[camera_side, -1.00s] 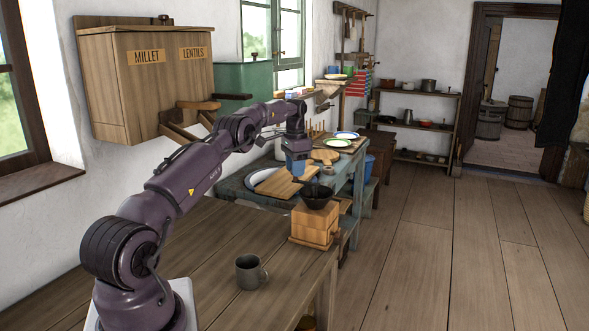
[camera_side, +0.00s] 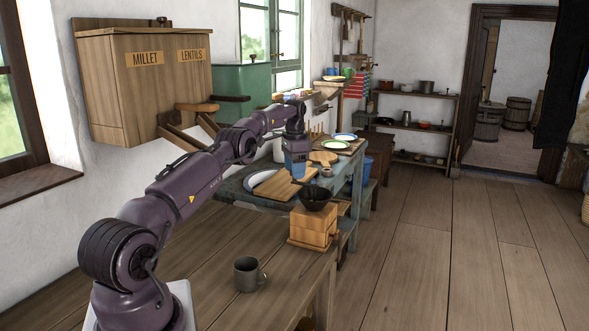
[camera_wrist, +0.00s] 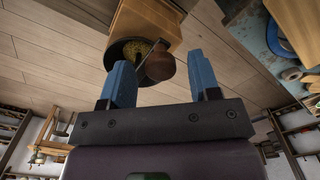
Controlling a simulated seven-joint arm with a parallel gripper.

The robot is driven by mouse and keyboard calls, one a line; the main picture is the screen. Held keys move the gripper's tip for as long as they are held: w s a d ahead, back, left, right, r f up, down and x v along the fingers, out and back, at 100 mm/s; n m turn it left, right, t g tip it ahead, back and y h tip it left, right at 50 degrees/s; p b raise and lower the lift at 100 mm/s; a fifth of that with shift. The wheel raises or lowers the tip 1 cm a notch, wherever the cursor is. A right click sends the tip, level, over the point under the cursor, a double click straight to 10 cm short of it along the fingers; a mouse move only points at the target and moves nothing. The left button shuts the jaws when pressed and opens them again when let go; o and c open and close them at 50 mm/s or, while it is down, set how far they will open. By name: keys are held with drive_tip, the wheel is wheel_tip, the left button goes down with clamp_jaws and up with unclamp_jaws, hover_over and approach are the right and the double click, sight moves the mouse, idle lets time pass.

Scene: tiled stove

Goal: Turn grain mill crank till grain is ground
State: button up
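The grain mill has a light wooden box body (camera_side: 314,226) and a dark round hopper bowl (camera_side: 316,198), and stands near the table's right edge. In the wrist view, yellowish grain (camera_wrist: 137,50) shows inside the bowl. A brown rounded crank knob (camera_wrist: 159,66) is at the bowl's near side. My gripper (camera_side: 297,174) is just above and left of the bowl. In the wrist view my gripper (camera_wrist: 158,62) has its two blue fingers apart, with the knob between them and visible gaps on both sides. Most of the crank arm is hidden.
A grey metal mug (camera_side: 248,274) stands on the wooden table (camera_side: 215,260) in front of the mill. Behind is a blue-green counter with a cutting board (camera_side: 273,184) and plates (camera_side: 335,144). A wall box (camera_side: 150,85) labelled millet and lentils hangs at left.

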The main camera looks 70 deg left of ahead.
drive_tip(key=shift+s, duration=0.1)
idle(0.3)
drive_tip(key=shift+s+d+n, duration=0.35)
drive_tip(key=shift+d+n, duration=0.1)
drive_tip(key=shift+n, duration=0.65)
wheel_tip(320, 180, up, 13)
drive_tip(key=s+d+n, duration=0.1)
drive_tip(key=d+n, duration=0.2)
drive_tip(key=n, duration=0.3)
drive_tip(key=s+d+m, duration=0.1)
drive_tip(key=s+d, duration=0.1)
drive_tip(key=d, duration=0.9)
drive_tip(key=s+d+r+m+t, duration=0.1)
drive_tip(key=s+d, duration=0.1)
drive_tip(key=d, duration=0.9)
drive_tip(key=shift+d+r+m+t+y, duration=0.3)
drive_tip(key=shift+m+y, duration=0.1)
